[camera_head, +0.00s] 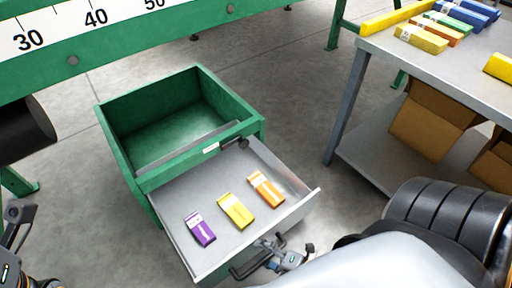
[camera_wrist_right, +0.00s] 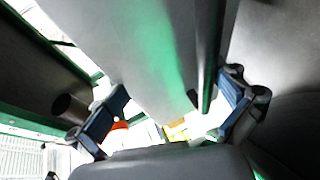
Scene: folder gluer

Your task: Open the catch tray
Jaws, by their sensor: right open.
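The catch tray (camera_head: 228,182) is a grey drawer standing well out from a green box (camera_head: 188,117). A purple, a yellow and an orange carton lie flat in it. Its dark handle (camera_head: 242,270) shows in part on the front, beside my right gripper (camera_head: 284,256). My right gripper is open at the tray's front; whether it touches the handle cannot be told. In the right wrist view its two blue-padded fingers (camera_wrist_right: 168,112) are spread apart, with a grey panel beyond. My left gripper (camera_head: 16,232) shows only partly at the lower left edge; its jaws are unclear.
A grey table (camera_head: 437,60) with several coloured cartons stands at the right, cardboard boxes (camera_head: 430,123) on its lower shelf. A green machine beam with a number scale (camera_head: 100,30) runs across the top left. Grey floor is clear between the box and the table.

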